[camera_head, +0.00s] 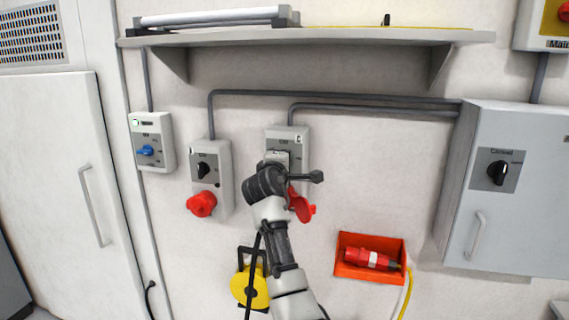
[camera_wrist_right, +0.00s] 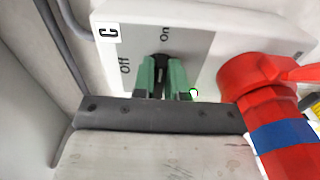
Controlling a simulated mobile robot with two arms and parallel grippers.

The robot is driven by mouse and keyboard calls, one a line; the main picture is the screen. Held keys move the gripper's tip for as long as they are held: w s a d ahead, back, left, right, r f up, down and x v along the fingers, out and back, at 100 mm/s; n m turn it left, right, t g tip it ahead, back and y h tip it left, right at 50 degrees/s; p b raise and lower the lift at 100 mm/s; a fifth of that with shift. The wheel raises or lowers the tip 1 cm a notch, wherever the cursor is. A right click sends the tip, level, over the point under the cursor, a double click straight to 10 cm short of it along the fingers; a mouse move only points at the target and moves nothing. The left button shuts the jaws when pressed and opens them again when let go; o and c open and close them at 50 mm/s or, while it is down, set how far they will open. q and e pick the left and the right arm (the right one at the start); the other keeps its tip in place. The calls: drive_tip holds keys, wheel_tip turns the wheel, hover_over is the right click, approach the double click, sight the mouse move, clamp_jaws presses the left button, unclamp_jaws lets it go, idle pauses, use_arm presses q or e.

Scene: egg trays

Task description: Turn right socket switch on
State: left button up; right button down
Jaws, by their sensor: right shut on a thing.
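The right socket box (camera_head: 295,135) hangs on the wall, a pale box with a grey switch plate. Its red socket (camera_head: 301,207) is at the bottom; the box also shows in the right wrist view (camera_wrist_right: 235,28), marked "C", with "Off" and "On" printed on the plate. My right gripper (camera_wrist_right: 163,75) has its green fingers on both sides of the black switch knob (camera_wrist_right: 160,59), shut on it. The fingers hide most of the knob, so I cannot tell exactly where it points. In the head view my right arm hides the knob. My left gripper is not in view.
A second socket box (camera_head: 223,160) with a black knob and a smaller box with a blue knob (camera_head: 146,150) are to the left. A shelf (camera_head: 330,37) juts out above. A grey cabinet (camera_head: 520,130) stands right, and an orange holder (camera_head: 343,268) with a red plug is below.

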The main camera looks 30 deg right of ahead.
drive_tip(key=shift+f, duration=0.2)
drive_tip(key=c, duration=1.2)
unclamp_jaws()
drive_tip(key=shift+s+r, duration=0.1)
drive_tip(key=shift+r, duration=0.05)
drive_tip(key=shift+o, duration=0.2)
drive_tip(key=shift+s+a, duration=0.15)
drive_tip(key=shift+a, duration=0.1)
drive_tip(key=b+v, duration=0.3)
drive_tip(key=v, duration=0.6)
drive_tip(key=shift+s+a, duration=0.45)
